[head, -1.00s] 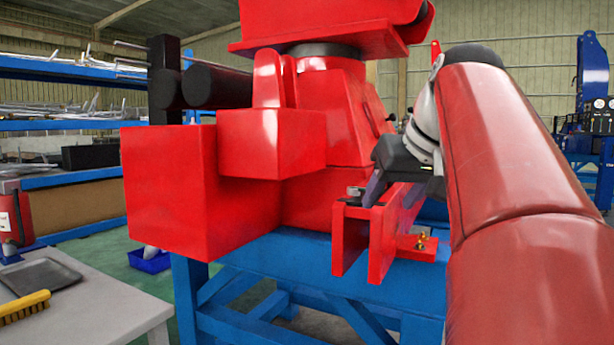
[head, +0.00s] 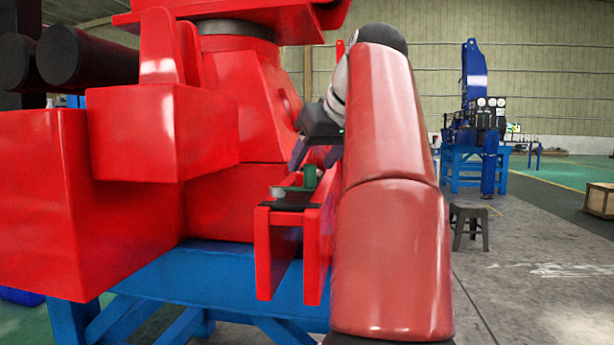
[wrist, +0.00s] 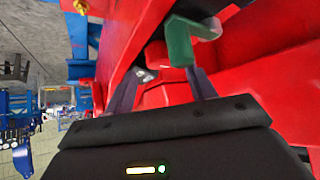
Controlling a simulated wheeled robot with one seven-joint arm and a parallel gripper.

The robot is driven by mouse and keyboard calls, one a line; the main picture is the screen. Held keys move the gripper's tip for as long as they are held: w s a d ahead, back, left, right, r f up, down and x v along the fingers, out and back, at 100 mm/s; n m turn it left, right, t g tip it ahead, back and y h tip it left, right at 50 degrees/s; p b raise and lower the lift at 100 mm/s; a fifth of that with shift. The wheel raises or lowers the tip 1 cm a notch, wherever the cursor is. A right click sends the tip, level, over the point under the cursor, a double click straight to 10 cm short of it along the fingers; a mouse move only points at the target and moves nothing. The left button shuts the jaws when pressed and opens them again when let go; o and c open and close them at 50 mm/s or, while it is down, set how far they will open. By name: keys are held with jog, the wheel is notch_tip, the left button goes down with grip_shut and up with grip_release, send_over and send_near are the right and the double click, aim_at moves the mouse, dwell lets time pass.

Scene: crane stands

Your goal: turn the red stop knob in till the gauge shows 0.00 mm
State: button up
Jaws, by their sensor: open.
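My gripper (head: 316,158) is open and empty, above the red two-plate bracket (head: 276,255). Its two dark fingers also show spread in the wrist view (wrist: 160,85). A green upright piece (head: 310,178) stands at the top of the bracket, just below the fingers; in the wrist view it is an angled green block (wrist: 180,42) beyond the fingertips. A small silver part (wrist: 147,75) shows between the fingers. A red rounded piece beside the green block (wrist: 208,29) may be the stop knob, but I cannot tell. No gauge reading can be made out.
The large red crane body (head: 120,130) fills the left and rises behind the bracket, on a blue stand (head: 200,280). My red arm covers the bracket's right side. A grey stool (head: 470,225) and open floor lie to the right.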

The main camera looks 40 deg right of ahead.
jog(key=shift+b+x, duration=0.3)
jog(key=shift+x, duration=1.4)
jog(key=shift+c, duration=0.2)
jog(key=c, duration=0.9)
